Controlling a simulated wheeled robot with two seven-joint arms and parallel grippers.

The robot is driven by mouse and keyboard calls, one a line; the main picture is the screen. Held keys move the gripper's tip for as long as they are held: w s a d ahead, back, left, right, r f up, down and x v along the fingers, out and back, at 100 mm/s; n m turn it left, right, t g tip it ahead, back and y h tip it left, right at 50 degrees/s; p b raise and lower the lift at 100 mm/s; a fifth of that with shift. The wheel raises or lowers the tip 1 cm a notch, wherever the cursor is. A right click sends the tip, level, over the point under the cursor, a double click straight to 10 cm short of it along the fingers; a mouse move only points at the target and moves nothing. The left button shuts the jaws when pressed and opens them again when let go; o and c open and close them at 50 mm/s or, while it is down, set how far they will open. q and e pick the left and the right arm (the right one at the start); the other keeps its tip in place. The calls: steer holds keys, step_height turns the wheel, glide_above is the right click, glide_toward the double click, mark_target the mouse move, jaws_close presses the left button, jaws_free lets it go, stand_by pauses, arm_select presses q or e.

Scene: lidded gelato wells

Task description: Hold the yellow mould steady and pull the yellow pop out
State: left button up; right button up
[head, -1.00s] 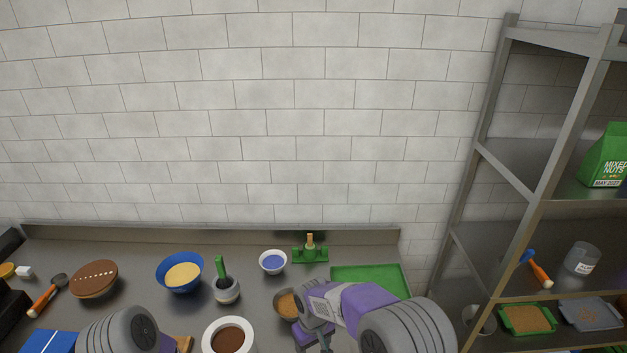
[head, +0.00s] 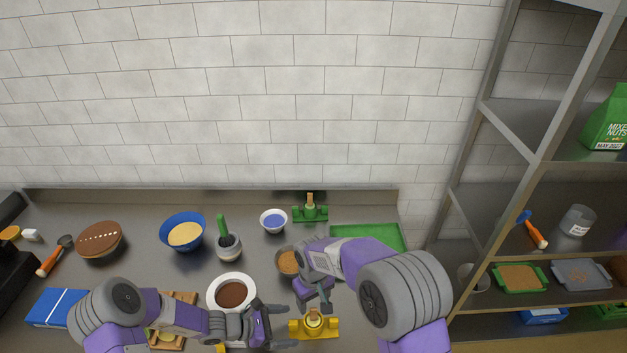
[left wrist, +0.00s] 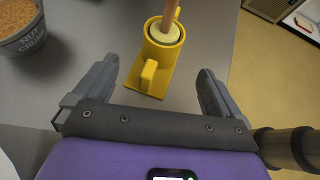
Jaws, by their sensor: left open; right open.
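The yellow mould (head: 314,327) stands upright on the counter near the bottom of the head view. The yellow pop's stick (head: 314,315) points up out of it. In the left wrist view the mould (left wrist: 148,78) has a round cup and a tab, and the pale yellow pop (left wrist: 163,34) sits inside the cup. My left gripper (head: 281,325) is open and left of the mould; its fingers are on either side of the mould's tab with gaps. My right gripper (head: 324,297) is open, pointing down just above the stick; its fingertips are partly hard to make out.
A nut crunch bowl (head: 287,262) stands behind, also at upper left in the left wrist view (left wrist: 25,35). A white bowl of brown sauce (head: 232,291) is beside my left arm. A green mould (head: 310,213) and green tray (head: 366,237) are at the back. Shelving stands right.

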mark_target(305, 327)
arm_select(q)
steer(key=x, duration=0.7)
steer(key=shift+d+f, duration=0.2)
steer(key=shift+d, duration=0.2)
steer(key=shift+d+f, duration=0.2)
steer(key=shift+d, duration=0.05)
arm_select(e)
steer(key=shift+s+a, duration=0.15)
steer(key=shift+a, duration=0.05)
arm_select(q)
steer(key=shift+s+d, duration=0.1)
steer(key=shift+f, duration=0.1)
steer(key=c, duration=0.3)
arm_select(e)
steer(key=shift+d, duration=0.15)
arm_select(q)
steer(key=c, duration=1.1)
steer(key=shift+o, duration=0.2)
steer(key=shift+f, duration=0.1)
steer(key=o, duration=0.6)
steer(key=shift+f, duration=0.1)
steer(key=c, duration=0.6)
